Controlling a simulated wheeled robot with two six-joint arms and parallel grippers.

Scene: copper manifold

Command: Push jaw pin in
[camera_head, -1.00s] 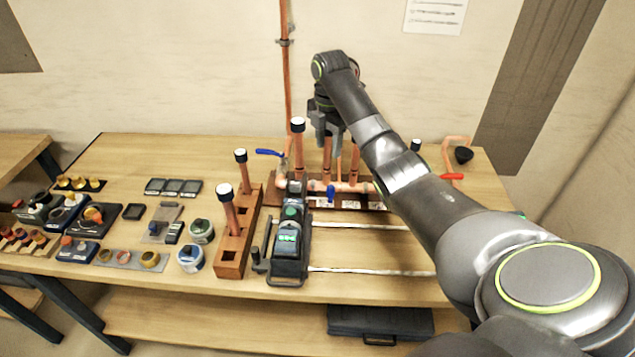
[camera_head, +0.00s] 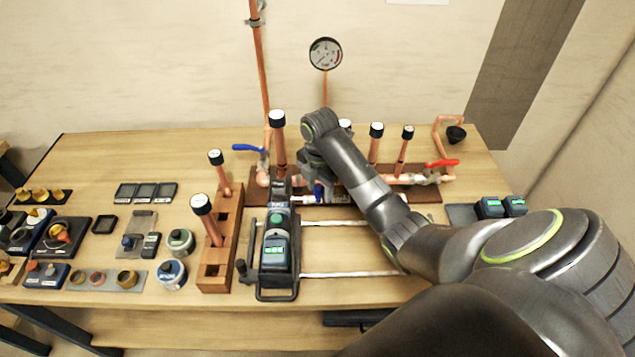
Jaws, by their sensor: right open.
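The dark press tool (camera_head: 277,250) with a green-lit display lies on two pale rails on the bench. Its narrow jaw head (camera_head: 279,192) points to the back, toward the copper manifold (camera_head: 400,180). The jaw pin is too small to tell apart on the tool. My left gripper is not in view.
A wooden block (camera_head: 222,245) with capped copper pipes stands left of the tool. Capped pipes rise from the manifold. A pressure gauge (camera_head: 325,53) is on the wall. Jars, trays and fittings fill the left bench.

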